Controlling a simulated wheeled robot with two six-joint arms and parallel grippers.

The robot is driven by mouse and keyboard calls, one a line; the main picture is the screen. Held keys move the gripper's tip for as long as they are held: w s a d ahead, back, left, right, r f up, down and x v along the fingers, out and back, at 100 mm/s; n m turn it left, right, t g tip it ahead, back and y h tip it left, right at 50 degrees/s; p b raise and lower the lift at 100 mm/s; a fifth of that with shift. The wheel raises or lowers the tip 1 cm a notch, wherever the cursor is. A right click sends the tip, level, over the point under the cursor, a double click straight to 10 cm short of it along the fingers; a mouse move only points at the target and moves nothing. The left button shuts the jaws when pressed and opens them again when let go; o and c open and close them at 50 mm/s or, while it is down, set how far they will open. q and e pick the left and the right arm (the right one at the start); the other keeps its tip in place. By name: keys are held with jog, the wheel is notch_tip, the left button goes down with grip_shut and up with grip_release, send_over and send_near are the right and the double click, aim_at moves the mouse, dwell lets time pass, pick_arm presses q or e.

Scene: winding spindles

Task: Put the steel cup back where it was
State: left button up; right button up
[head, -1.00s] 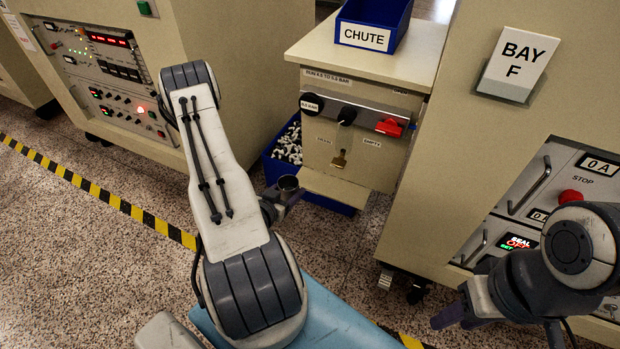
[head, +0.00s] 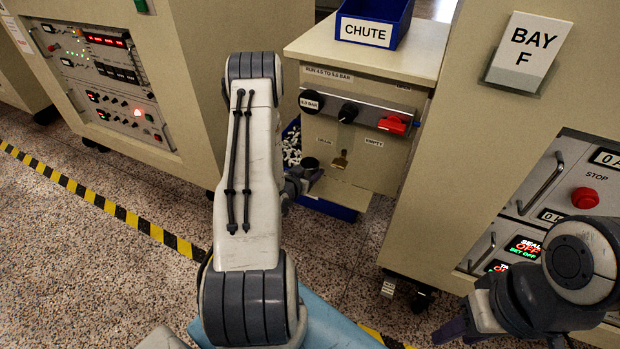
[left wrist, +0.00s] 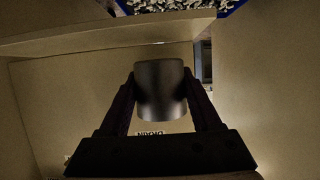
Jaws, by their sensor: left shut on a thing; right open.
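My left gripper (head: 303,178) is shut on the steel cup (head: 311,163). In the head view the cup is small and partly covered by the gripper; its dark open top faces up. In the left wrist view the grey cup (left wrist: 161,90) sits between both fingers. The cup is in front of the cream chute cabinet (head: 375,155), left of its brass drain tap (head: 340,162) and above the small shelf (head: 345,192). I cannot tell its exact distance from the cabinet. My right gripper (head: 452,330) is open and empty at the lower right.
A blue bin of pale pieces (head: 292,143) stands on the floor behind my left arm. A blue chute tray (head: 375,22) is on the cabinet top. The Bay F cabinet (head: 455,190) stands right.

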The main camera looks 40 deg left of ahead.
pick_arm(q)
notch_tip(320, 180, down, 2)
jog(key=shift+f+b, duration=0.15)
jog(key=shift+b, duration=0.2)
jog(key=shift+w+f+b, duration=0.15)
jog(key=shift+f+b, duration=0.1)
jog(key=shift+b, duration=0.05)
jog(key=shift+r, duration=0.15)
jog(key=o, duration=1.4)
